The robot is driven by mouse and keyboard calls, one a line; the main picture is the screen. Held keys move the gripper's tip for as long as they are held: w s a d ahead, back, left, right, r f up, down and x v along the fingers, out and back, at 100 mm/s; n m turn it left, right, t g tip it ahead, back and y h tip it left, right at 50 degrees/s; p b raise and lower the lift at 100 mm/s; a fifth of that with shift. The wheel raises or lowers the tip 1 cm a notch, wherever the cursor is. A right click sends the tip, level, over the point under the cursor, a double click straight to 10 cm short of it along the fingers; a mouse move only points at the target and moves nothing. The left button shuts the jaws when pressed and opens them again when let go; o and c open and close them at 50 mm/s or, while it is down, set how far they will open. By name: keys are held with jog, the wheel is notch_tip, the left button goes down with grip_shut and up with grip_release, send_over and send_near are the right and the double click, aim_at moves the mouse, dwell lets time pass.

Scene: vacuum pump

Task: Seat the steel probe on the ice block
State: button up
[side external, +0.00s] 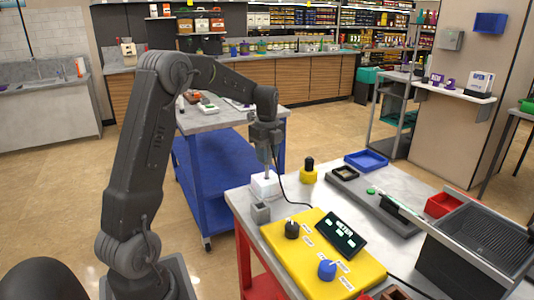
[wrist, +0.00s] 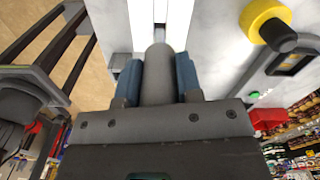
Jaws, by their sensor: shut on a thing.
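My gripper (side external: 267,153) is above the left back corner of the worktable, pointing down. In the wrist view its two blue fingertips (wrist: 158,78) are shut on the grey cylindrical steel probe (wrist: 157,72). In the side view the probe (side external: 267,173) hangs roughly upright, with a dark cable running from it. The white ice block (side external: 264,187) is directly below, and the probe's lower end meets its top in the picture. I cannot tell whether they touch. The block also shows beyond the probe in the wrist view (wrist: 143,14).
A grey hollow block (side external: 261,213) stands just in front of the ice block. A yellow base with a black knob (side external: 308,171) stands to the right. A yellow panel (side external: 318,270) with knobs and a dark meter (side external: 340,234) fills the front. A blue tray (side external: 366,161) lies behind.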

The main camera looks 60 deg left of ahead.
aim_at(267, 176)
jog(key=shift+f, duration=2.55)
dwell(0.8)
jog(key=o, duration=1)
jog(key=shift+r, duration=0.1)
jog(key=shift+r, duration=4.45)
